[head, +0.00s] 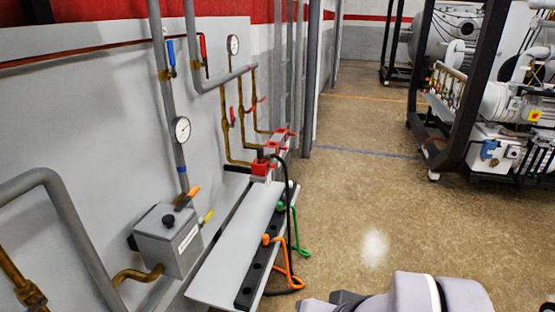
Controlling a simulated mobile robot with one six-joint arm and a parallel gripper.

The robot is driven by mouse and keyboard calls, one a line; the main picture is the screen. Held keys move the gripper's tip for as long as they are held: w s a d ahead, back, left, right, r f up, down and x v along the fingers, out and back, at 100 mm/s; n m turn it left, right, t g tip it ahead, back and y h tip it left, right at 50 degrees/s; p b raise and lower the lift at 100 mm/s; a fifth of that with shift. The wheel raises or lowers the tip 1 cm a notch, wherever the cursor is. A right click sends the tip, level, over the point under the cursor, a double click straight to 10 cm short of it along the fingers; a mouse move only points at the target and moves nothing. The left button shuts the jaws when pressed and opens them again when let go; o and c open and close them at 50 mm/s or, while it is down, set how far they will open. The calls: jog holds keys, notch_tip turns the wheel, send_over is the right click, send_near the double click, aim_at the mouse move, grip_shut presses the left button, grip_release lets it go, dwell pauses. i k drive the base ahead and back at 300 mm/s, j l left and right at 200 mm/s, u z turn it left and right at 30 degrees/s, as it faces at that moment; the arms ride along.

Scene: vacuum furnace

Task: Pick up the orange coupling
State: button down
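The orange coupling (283,256) sits on a black strip along the sloped grey shelf by the left wall. Its rounded knob is at the strip, and a bent orange rod hangs from it past the shelf's outer edge. A black hose passes close to the rod and partly overlaps it. A green coupling (299,243) of similar shape sits farther along the same strip. Part of my arm shows at the bottom, right of the shelf, apart from the orange coupling. My gripper cannot be made out.
The grey shelf (225,262) carries red fittings (262,168) at its far end. A grey box (168,240) with orange and yellow levers, pipes and gauges are on the left wall. Machinery in a black frame (466,85) stands at right. The floor (375,200) between is clear.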

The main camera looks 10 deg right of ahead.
aim_at(265, 241)
jog(key=i+l+u, duration=0.65)
jog(key=l+u, duration=0.2)
jog(key=i+l+u, duration=0.25)
jog(key=l+u, duration=0.2)
jog(key=i+l+u, duration=0.1)
jog(key=l+u, duration=0.3)
jog(key=l, duration=0.25)
jog(key=l+u, duration=0.45)
jog(key=l, duration=0.2)
jog(key=l+u, duration=0.45)
jog(key=l, duration=0.2)
jog(key=k, duration=0.05)
